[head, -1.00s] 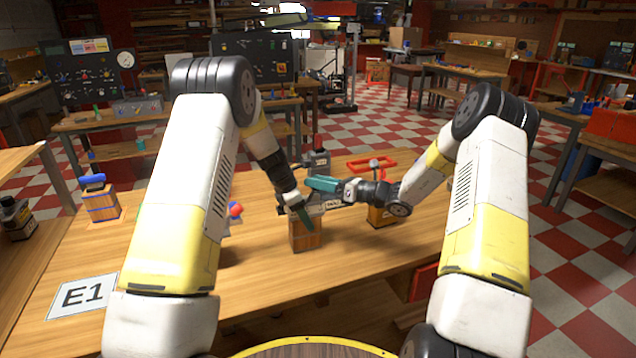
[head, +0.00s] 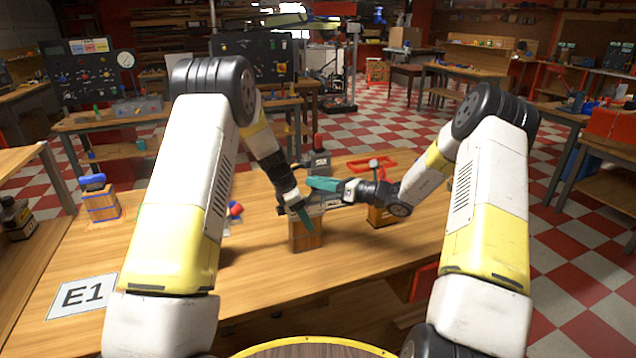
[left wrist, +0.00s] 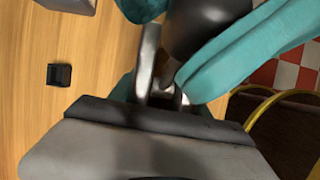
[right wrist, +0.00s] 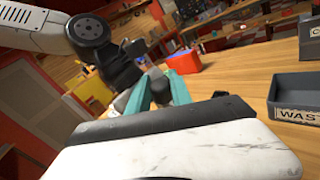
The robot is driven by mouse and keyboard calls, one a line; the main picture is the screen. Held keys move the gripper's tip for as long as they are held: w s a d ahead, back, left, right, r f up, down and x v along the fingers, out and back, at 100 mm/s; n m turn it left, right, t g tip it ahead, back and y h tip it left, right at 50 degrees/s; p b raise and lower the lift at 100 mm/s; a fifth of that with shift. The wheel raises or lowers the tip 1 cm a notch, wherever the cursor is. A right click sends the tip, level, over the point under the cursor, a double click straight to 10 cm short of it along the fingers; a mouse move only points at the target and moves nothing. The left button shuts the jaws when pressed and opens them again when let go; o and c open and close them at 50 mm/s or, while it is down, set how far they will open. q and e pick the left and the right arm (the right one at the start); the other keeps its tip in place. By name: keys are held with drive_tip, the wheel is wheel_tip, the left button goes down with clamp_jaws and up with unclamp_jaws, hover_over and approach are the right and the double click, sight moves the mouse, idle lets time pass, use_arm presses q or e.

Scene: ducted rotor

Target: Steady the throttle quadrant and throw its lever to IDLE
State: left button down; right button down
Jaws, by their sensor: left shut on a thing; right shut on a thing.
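A wooden block-like unit (head: 305,240), which I take for the throttle quadrant, stands on the bench in the head view. My left gripper (head: 307,217) reaches down at its top with teal fingers; the fingers hide what they hold. In the left wrist view a dark rounded part (left wrist: 205,25) and bright metal pieces show by the teal fingers. My right gripper (head: 318,184) comes in from the right, just above and behind the left one. In the right wrist view its fingers close around a dark knob (right wrist: 160,90). The lever's position and any IDLE mark cannot be read.
A wooden box with a blue handle (head: 100,204) stands at the bench's left. An orange-brown box (head: 381,216) is under my right wrist. A grey WASTE bin (right wrist: 298,100) and a red tray (head: 372,164) are nearby.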

idle(0.6)
drive_tip(key=shift+s+a+r+n+h, duration=0.15)
drive_tip(key=shift+a+r+n+h, duration=0.1)
drive_tip(key=shift+a+n+h, duration=0.4)
drive_tip(key=c, duration=1.1)
unclamp_jaws()
drive_tip(key=shift+c, duration=0.2)
drive_tip(key=shift+d, duration=0.15)
drive_tip(key=v, duration=1.1)
drive_tip(key=shift+s+d, duration=0.15)
drive_tip(key=shift+d, duration=0.2)
